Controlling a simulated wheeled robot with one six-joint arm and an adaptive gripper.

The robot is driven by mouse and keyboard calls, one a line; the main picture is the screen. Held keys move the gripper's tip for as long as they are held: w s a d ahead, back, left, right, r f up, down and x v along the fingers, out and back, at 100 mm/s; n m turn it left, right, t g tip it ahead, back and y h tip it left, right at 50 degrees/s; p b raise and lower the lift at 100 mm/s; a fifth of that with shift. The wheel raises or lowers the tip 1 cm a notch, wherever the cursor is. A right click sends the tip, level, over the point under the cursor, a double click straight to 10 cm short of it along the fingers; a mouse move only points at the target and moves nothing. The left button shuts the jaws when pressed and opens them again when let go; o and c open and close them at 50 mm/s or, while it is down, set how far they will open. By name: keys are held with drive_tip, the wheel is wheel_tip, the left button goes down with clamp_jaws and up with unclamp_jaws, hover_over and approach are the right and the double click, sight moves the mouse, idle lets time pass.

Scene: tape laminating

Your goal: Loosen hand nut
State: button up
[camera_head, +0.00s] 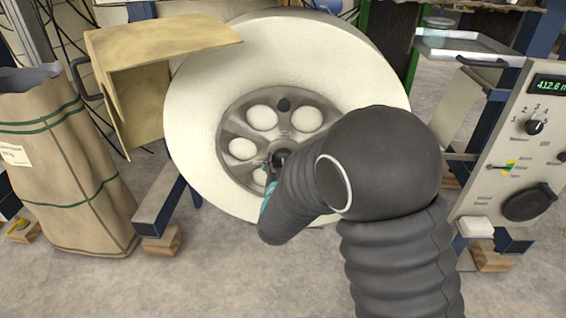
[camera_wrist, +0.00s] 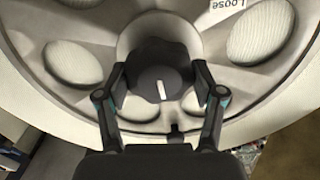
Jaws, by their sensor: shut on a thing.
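The hand nut (camera_wrist: 160,68) is a dark lobed knob with a white mark, at the centre of the spool's hub in the wrist view. It also shows small and dark in the head view (camera_head: 281,156), partly hidden by my arm. My gripper (camera_wrist: 160,84) has one finger on each side of the nut and is shut on it. The white mark on the nut points nearly straight up and down. A label reading "Loose" (camera_wrist: 228,5) is on the hub at the upper right in the wrist view. In the head view my gripper is mostly hidden behind my arm.
The large white tape roll (camera_head: 210,100) surrounds the grey hub (camera_head: 232,125). A beige open box-shaped cover (camera_head: 140,90) stands left of it, beside a brown paper sack (camera_head: 75,190). A control panel (camera_head: 505,150) stands at the right. Grey floor (camera_head: 245,270) is clear in front.

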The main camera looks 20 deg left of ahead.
drive_tip(key=n, duration=0.5)
drive_tip(key=shift+a+n, duration=0.1)
drive_tip(key=shift+n, duration=0.3)
drive_tip(key=n+p, duration=0.1)
drive_tip(key=n, duration=0.5)
drive_tip(key=n+p, duration=0.2)
drive_tip(key=n, duration=0.4)
drive_tip(key=shift+s+a+n+p, duration=0.1)
drive_tip(key=shift+n+p, duration=0.2)
drive_tip(key=shift+p, duration=0.05)
drive_tip(key=n+p, duration=0.2)
drive_tip(key=n, duration=0.3)
drive_tip(key=shift+f, duration=0.15)
drive_tip(key=shift+n, duration=0.4)
drive_tip(key=o, duration=1.1)
drive_tip(key=shift+o, duration=0.2)
